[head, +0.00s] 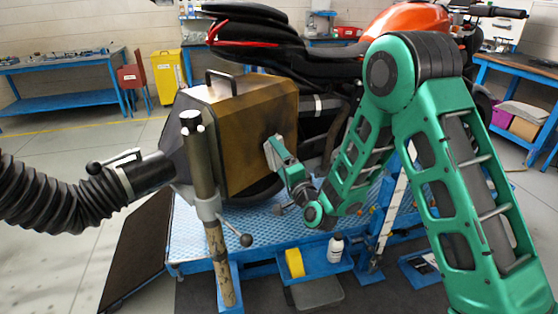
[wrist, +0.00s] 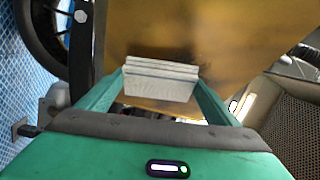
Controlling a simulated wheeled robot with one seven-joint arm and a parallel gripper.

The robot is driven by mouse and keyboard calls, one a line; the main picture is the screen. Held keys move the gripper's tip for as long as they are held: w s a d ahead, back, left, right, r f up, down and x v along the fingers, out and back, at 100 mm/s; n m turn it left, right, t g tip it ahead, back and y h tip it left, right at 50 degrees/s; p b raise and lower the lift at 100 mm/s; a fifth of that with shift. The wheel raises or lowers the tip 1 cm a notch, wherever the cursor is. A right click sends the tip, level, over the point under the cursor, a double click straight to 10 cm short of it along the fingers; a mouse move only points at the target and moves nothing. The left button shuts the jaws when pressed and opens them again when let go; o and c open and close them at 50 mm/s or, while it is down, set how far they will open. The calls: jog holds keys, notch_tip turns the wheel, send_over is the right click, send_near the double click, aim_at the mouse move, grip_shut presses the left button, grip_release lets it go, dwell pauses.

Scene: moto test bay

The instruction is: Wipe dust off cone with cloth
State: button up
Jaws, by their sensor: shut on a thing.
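The cone (head: 235,125) is a boxy extraction hood with a wide brown, dusty-looking face. It stands left of the middle in the head view, on a post, in front of the motorcycle's rear. Its yellow-brown face also fills the upper middle of the wrist view (wrist: 220,35). My gripper (head: 274,150) is at the right side of that face. In the wrist view my gripper (wrist: 160,82) is shut on a folded whitish cloth (wrist: 160,86), held between the fingertips against or very near the face. I cannot tell whether the cloth touches it.
A black ribbed hose (head: 60,200) joins the hood from the left. A post (head: 205,180) with a knob stands before it. The motorcycle (head: 400,25) stands behind on a blue lift (head: 190,240). A white bottle (head: 336,247) and yellow roll (head: 295,262) sit low in front.

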aim_at(269, 121)
jog(key=shift+w+a+f, duration=0.2)
jog(key=shift+w+a, duration=0.05)
jog(key=shift+a, duration=0.1)
jog(key=shift+w+a+r, duration=0.1)
jog(key=shift+w+a, duration=0.25)
dwell(0.5)
jog(key=shift+d+r, duration=0.1)
jog(key=shift+r, duration=1.45)
jog(key=shift+w+a+r, duration=0.1)
jog(key=shift+r, duration=1.75)
jog(key=shift+a+r, duration=0.1)
jog(key=shift+r, duration=1.75)
jog(key=shift+a+f, duration=0.1)
jog(key=shift+f, duration=5.15)
